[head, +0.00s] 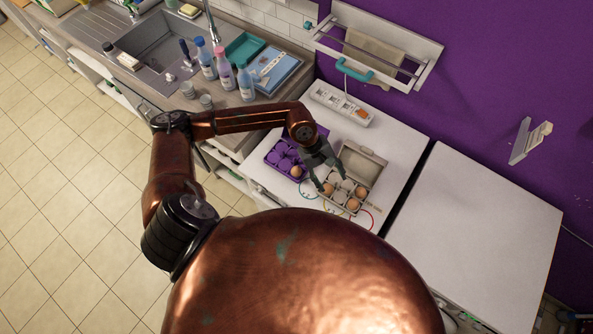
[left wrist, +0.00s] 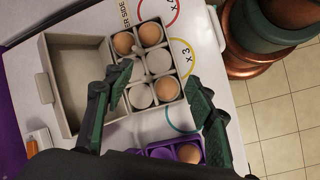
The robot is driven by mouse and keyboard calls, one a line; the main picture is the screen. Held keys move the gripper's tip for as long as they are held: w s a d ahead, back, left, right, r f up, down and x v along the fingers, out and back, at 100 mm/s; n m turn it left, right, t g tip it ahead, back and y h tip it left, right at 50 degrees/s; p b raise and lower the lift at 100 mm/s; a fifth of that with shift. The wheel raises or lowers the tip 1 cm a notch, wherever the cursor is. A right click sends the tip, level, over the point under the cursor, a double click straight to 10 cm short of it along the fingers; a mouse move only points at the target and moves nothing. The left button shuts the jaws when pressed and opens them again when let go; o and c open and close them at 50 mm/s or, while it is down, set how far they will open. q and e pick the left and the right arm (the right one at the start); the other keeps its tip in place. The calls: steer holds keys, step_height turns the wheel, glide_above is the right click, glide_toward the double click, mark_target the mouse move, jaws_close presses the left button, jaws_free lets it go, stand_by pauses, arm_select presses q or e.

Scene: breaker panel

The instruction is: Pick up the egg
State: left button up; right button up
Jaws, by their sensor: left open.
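An open grey egg carton (head: 367,165) lies on the white counter. Three brown eggs sit in it: one egg (left wrist: 167,88), a second (left wrist: 151,33) and a third (left wrist: 123,42). A purple egg tray (head: 281,158) to the left of the carton holds one brown egg (head: 296,171); it also shows at the bottom of the left wrist view (left wrist: 159,152). My left gripper (head: 329,177) is open above the carton, pointing down. In the left wrist view, the first egg shows between its fingers (left wrist: 160,78), with nothing held. A finger hides part of the carton's cells.
A power strip (head: 341,103) lies behind the carton. Bottles (head: 224,69), cups (head: 206,101) and a blue tray (head: 275,72) stand by the sink. A wall rack (head: 385,58) hangs behind. The right white counter (head: 480,225) is clear.

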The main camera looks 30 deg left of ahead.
mark_target(297, 168)
arm_select(q)
steer(key=a+y, duration=0.1)
steer(key=a, duration=0.3)
steer(key=w+a+f+m+y, duration=0.1)
steer(key=a+y, duration=0.1)
steer(key=a, duration=0.3)
steer(key=w+a+m+y, duration=0.1)
steer(key=a+y, duration=0.1)
steer(key=a, duration=0.2)
steer(key=shift+w+a+f, duration=0.1)
steer(key=shift+a+f, duration=0.1)
steer(key=shift+f, duration=0.1)
steer(key=shift+a+f+p, duration=0.2)
steer(key=shift+a+f, duration=0.05)
steer(key=shift+f, duration=0.3)
steer(key=shift+a+f+p, duration=0.15)
steer(key=shift+a+f, duration=0.05)
steer(key=shift+f, duration=0.3)
steer(key=f, duration=0.1)
steer(key=f+p, duration=0.1)
steer(key=f, duration=0.1)
steer(key=f+p, duration=0.1)
steer(key=f, duration=0.1)
steer(key=shift+s, duration=0.25)
steer(key=shift+f, duration=0.3)
steer(key=shift+c, duration=0.4)
steer(key=c, duration=1.2)
